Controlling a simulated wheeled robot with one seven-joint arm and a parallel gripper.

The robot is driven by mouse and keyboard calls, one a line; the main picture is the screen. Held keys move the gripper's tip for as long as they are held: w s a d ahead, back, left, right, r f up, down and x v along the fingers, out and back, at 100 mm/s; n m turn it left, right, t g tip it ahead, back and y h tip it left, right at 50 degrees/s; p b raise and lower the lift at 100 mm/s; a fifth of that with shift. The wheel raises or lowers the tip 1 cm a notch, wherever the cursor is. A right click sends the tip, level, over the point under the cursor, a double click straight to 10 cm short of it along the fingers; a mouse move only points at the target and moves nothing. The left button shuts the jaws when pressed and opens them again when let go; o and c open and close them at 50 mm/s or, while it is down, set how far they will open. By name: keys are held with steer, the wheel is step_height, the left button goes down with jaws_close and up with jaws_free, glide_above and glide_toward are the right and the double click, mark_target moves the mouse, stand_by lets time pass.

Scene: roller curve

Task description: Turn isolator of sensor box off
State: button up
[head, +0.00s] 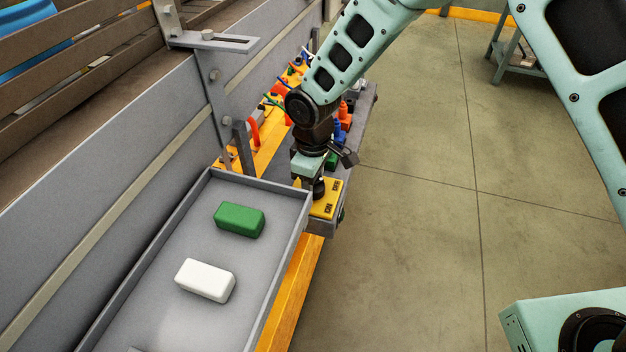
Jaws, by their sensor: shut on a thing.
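The sensor box (325,210) is a yellow-topped box at the end of a grey shelf, with dark lettering on its top. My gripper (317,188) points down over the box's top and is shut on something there. The isolator knob is mostly hidden under the gripper, with only a dark part showing at the fingers. I cannot tell which way the knob is turned. A dark padlock-like piece (345,156) shows just right of the gripper.
A grey tray (160,300) with a green block (239,219) and a white block (205,280) stands left of the box. Behind the gripper are several orange and blue connectors (342,122). A grey conveyor side wall runs along the left. Open floor (420,240) lies to the right.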

steer(key=shift+r, duration=0.1)
steer(key=o, duration=1)
step_height(320, 180, up, 17)
steer(key=b, duration=0.1)
steer(key=shift+r, duration=0.2)
steer(key=s+d+m, duration=0.2)
steer(key=s+d, duration=0.4)
steer(key=s, duration=0.6)
steer(key=s+d+m, duration=0.3)
steer(key=s+d, duration=0.3)
steer(key=s, duration=0.6)
steer(key=shift+s+r+y, duration=0.3)
steer(key=shift+r, duration=0.15)
